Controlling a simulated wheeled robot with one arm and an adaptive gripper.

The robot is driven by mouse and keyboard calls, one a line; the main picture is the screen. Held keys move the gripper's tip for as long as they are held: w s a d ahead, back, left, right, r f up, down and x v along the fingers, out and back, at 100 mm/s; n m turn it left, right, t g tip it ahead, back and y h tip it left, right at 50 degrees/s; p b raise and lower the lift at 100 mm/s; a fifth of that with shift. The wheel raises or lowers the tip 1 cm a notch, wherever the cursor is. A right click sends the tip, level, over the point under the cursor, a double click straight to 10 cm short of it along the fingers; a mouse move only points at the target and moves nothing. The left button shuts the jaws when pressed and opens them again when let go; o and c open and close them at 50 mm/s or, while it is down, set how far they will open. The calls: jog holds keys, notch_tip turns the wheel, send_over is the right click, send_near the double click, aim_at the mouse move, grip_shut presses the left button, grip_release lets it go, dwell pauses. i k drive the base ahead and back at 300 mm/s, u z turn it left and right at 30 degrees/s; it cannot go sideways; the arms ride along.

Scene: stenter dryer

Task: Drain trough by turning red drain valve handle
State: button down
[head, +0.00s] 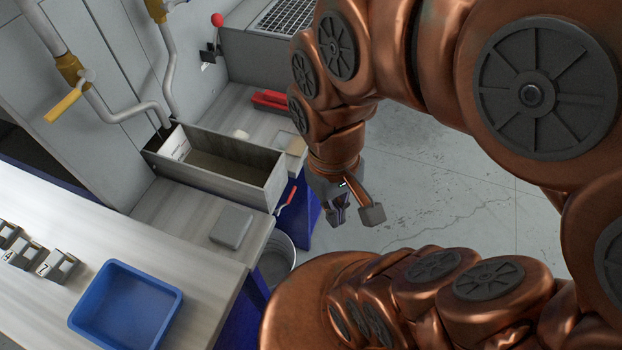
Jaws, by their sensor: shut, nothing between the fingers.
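The trough (272,190) is a grey open box with dark contents, set on a light wooden bench top. The red drain valve handle (287,199) slants at the trough's near right corner, above a bucket (278,262). My gripper (356,214) hangs to the right of the handle, over the floor side, pointing down. It is shut and empty, and apart from the handle. The valve body behind the handle is mostly hidden by the trough and bench edge.
A blue tray (125,305) and several small grey blocks (58,266) lie on the left bench. A flat grey block (231,227) lies before the trough. A yellow-handled pipe valve (63,106) and a red-knobbed lever (217,20) are on the wall. Floor at right is clear.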

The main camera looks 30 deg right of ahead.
aim_at(278, 211)
jog(key=z, duration=0.95)
jog(key=k, duration=1)
jog(key=u, duration=1.25)
